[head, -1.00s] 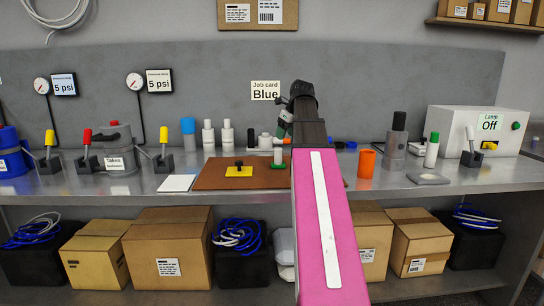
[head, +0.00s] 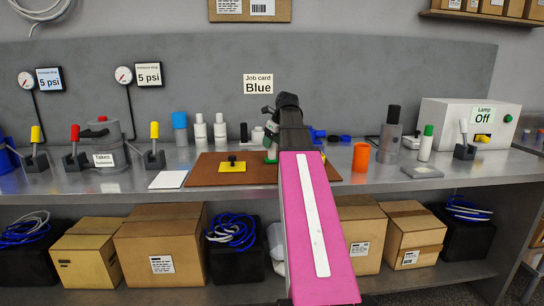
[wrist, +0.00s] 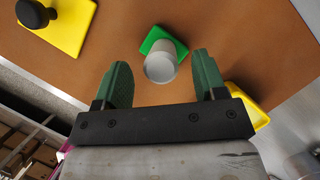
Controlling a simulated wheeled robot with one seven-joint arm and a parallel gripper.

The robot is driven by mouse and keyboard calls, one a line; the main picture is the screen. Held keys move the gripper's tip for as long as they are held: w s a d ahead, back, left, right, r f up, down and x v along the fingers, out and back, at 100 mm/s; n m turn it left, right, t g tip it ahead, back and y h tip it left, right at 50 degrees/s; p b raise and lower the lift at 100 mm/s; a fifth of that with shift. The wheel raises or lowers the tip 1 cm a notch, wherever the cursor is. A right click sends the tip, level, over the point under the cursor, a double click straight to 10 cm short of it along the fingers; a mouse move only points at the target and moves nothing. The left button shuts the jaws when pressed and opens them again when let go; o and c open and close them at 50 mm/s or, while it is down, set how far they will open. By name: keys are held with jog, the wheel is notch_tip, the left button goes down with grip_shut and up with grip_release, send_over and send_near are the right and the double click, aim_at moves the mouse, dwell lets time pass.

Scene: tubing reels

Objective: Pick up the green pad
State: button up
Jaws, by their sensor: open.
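The green pad (wrist: 176,46) lies on the brown board in the wrist view, with a pale grey cylindrical knob (wrist: 161,66) standing on it. In the head view the green pad (head: 271,161) shows only partly, just left of my arm. My gripper (wrist: 161,62) is open in the wrist view, its two green fingers apart with the knob appearing between their tips. Whether the fingers are level with the knob I cannot tell. Nothing is held. In the head view my gripper (head: 269,136) is close above the pad, largely hidden by its own wrist.
A yellow pad with a black knob (head: 232,166) lies left on the brown board (head: 205,174). Another yellow item (wrist: 262,114) sits by the right finger in the wrist view. Bottles (head: 220,132) stand behind; an orange cup (head: 361,157) stands right of my arm.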

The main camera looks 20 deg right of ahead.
jog(key=x, duration=0.3)
jog(key=shift+w+f, duration=0.1)
jog(key=shift+f, duration=0.1)
jog(key=shift+c, duration=0.4)
jog(key=c, duration=0.9)
jog(key=shift+c, duration=0.2)
jog(key=shift+r, duration=0.1)
notch_tip(320, 180, up, 4)
jog(key=shift+w+r, duration=0.1)
jog(key=shift+r, duration=0.05)
jog(key=s+a+r, duration=0.4)
jog(key=a+r, duration=0.2)
jog(key=a, duration=0.5)
jog(key=shift+r, duration=0.3)
